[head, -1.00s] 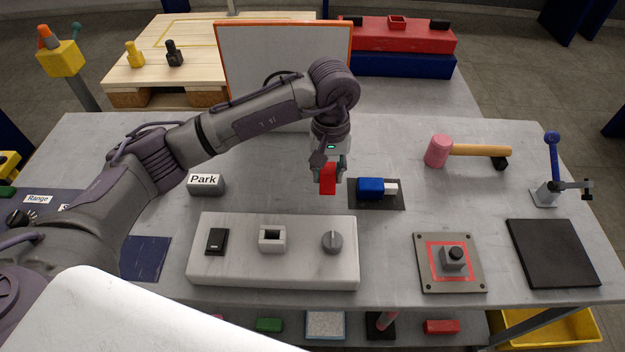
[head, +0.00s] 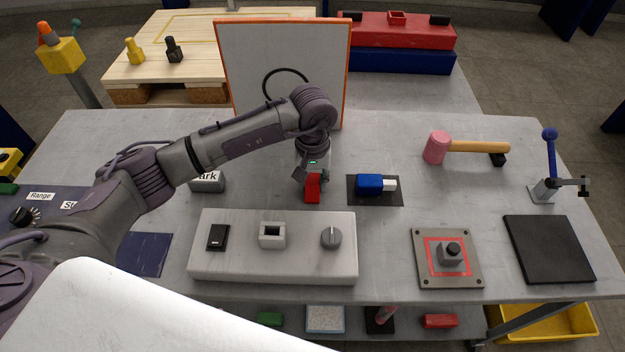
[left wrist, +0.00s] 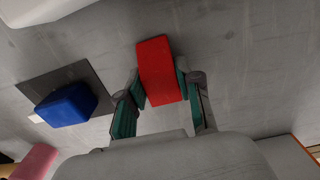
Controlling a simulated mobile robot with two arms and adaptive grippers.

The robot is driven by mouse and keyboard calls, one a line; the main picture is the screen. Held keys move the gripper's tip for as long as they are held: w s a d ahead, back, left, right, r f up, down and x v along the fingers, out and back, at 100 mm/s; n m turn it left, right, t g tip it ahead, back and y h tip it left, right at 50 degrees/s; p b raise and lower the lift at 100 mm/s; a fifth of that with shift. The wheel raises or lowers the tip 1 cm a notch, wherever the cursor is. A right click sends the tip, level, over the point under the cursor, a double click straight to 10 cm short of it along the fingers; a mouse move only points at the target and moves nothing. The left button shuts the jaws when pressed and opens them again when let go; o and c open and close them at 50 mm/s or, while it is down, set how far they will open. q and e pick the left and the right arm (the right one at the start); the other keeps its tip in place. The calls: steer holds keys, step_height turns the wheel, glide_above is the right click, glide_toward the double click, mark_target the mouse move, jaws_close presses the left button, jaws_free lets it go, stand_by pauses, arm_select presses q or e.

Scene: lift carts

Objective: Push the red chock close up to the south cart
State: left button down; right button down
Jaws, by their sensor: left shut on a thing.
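The red chock (head: 312,190) is a small red block, held in my left gripper (head: 312,181) over the grey table, behind the white control box. In the left wrist view the red chock (left wrist: 160,66) lies lengthwise between the two teal-padded fingers of my left gripper (left wrist: 160,88), which are shut on its sides. I cannot tell whether the chock touches the table. No thing in view can be clearly told as the south cart. My right gripper is not in view.
A blue block with a white end (head: 370,184) lies on a dark mat right of the chock. The control box (head: 205,262) stands in front, the Park block (head: 207,183) to the left, and an orange-framed board (head: 347,75) behind. A pink mallet (head: 436,147) lies farther right.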

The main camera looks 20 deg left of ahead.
arm_select(q)
steer(key=c, duration=0.8)
jaws_free()
steer(key=shift+o, duration=0.2)
